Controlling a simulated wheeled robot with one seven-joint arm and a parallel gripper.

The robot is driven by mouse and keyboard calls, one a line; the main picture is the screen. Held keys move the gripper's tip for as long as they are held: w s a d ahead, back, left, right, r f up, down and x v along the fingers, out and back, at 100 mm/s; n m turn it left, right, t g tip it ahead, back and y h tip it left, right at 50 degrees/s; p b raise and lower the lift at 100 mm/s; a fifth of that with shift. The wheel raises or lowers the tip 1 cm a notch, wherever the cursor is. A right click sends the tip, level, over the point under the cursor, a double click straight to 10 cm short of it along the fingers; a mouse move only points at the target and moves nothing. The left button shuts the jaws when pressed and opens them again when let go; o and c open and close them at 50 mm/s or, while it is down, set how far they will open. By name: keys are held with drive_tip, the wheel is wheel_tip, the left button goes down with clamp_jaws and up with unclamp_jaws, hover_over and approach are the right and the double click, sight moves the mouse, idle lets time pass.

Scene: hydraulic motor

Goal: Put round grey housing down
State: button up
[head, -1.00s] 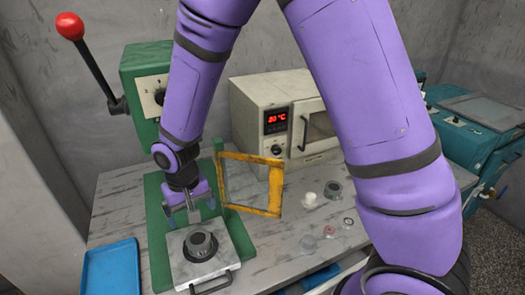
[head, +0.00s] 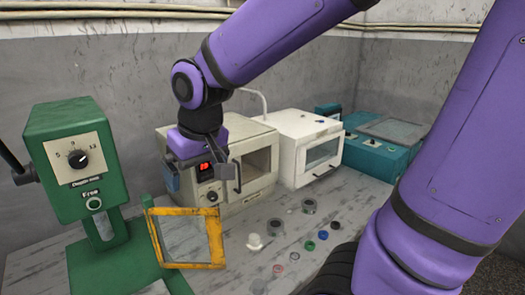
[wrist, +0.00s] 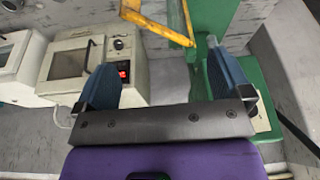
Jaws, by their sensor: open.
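I cannot tell if either is a like housing.
The green press (head: 75,150) with its yellow-framed guard (head: 186,266) stands at left. The beige oven (head: 250,160), a white oven (head: 305,150) and a teal machine (head: 375,155) line the back. A white part (head: 255,242) and several small coloured rings (head: 310,246) lie on the table.

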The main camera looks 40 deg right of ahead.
drive_tip(key=s+d+r+t, duration=0.1)
drive_tip(key=s+d+r, duration=0.1)
drive_tip(key=s, duration=0.3)
drive_tip(key=s+d+r, duration=0.3)
drive_tip(key=s+d, duration=0.1)
drive_tip(key=s, duration=0.2)
drive_tip(key=shift+s+d+r+m+t, duration=0.25)
drive_tip(key=shift+d+r+m+t, duration=0.05)
drive_tip(key=shift+r+t, duration=0.1)
